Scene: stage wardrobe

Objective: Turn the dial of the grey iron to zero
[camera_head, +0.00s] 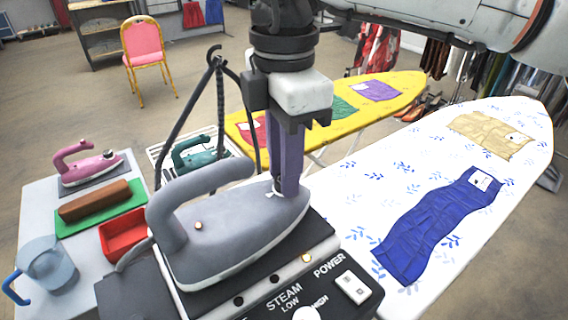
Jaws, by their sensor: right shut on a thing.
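The grey iron (235,228) rests on a dark steam station with its handle to the left and its nose to the right. My right gripper (287,190) reaches straight down from above, its purple fingers closed at the top front of the iron. The iron's dial is hidden at the fingertips, so its setting cannot be read; only a small pale bit shows beside them. My left gripper is not in view.
The steam station (270,288) has a white knob (306,314) and a power switch (353,287). A white ironing board (440,160) with blue trousers (430,230) stands right; a yellow board (320,105) stands behind. A pink iron (88,165) and blue jug (46,262) are left.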

